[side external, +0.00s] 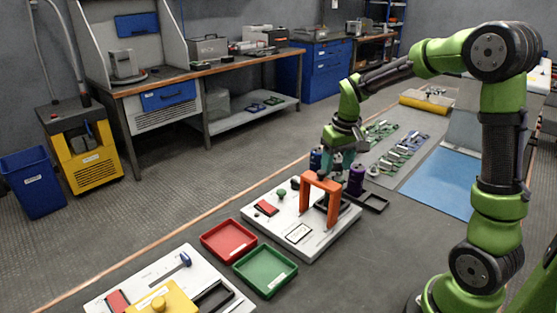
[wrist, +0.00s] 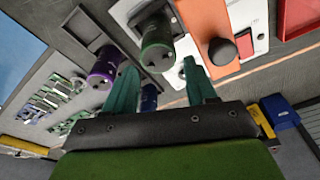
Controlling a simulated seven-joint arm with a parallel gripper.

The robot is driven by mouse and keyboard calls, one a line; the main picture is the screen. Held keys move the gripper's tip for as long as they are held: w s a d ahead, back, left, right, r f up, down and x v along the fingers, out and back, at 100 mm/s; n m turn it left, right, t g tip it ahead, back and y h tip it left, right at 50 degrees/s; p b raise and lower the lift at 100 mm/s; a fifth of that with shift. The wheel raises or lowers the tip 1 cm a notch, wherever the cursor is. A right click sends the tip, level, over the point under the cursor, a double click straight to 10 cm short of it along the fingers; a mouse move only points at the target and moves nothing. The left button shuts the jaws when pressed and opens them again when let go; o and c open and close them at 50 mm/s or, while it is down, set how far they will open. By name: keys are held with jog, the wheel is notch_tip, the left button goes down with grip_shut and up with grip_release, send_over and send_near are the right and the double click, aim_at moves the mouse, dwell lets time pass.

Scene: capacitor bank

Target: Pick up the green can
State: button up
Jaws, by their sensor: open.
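In the side view my gripper (side external: 340,160) hangs just behind the orange arch (side external: 320,188). I cannot make out the green can there; the arch and gripper likely cover it. Whether the fingers touch the can, I cannot tell.
A purple can (side external: 356,180) stands right of my gripper and a blue can (side external: 315,159) left of it. Red (side external: 228,257) and green (side external: 285,284) trays lie in front.

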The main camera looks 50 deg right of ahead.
aim_at(335, 177)
jog(key=f, duration=0.5)
jog(key=shift+w+d+f, duration=0.1)
jog(key=shift+w+d, duration=0.1)
jog(key=c, duration=0.9)
